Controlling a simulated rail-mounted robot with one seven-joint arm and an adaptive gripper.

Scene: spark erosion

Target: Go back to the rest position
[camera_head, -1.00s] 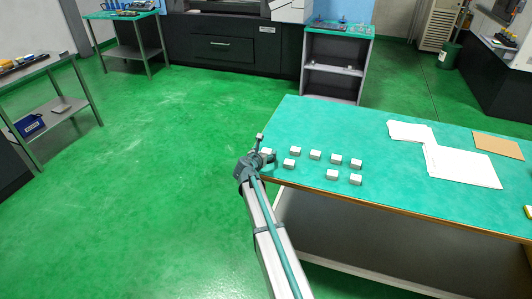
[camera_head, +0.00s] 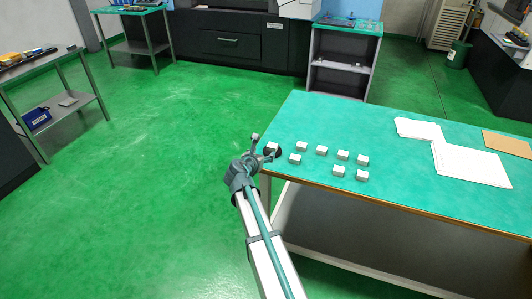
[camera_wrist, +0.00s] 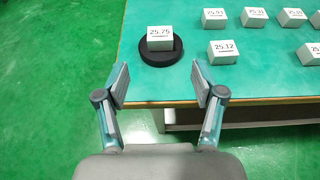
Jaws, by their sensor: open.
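My gripper (camera_head: 262,146) is at the left edge of the green-topped table (camera_head: 400,185) in the head view. In the wrist view my gripper (camera_wrist: 160,88) is open and empty, its two fingers apart at the near table edge. Ahead of the fingers, a white block marked 25.75 (camera_wrist: 160,38) sits on a round black base (camera_wrist: 161,57). In the head view this block (camera_head: 272,146) is partly behind my gripper. No rest position is marked in view.
Several other white blocks stand on the table, among them one marked 25.12 (camera_wrist: 223,52). White papers (camera_head: 470,163) and a brown sheet (camera_head: 507,143) lie farther right. A metal side table (camera_head: 60,90) stands at the left. The green floor (camera_head: 150,180) between is clear.

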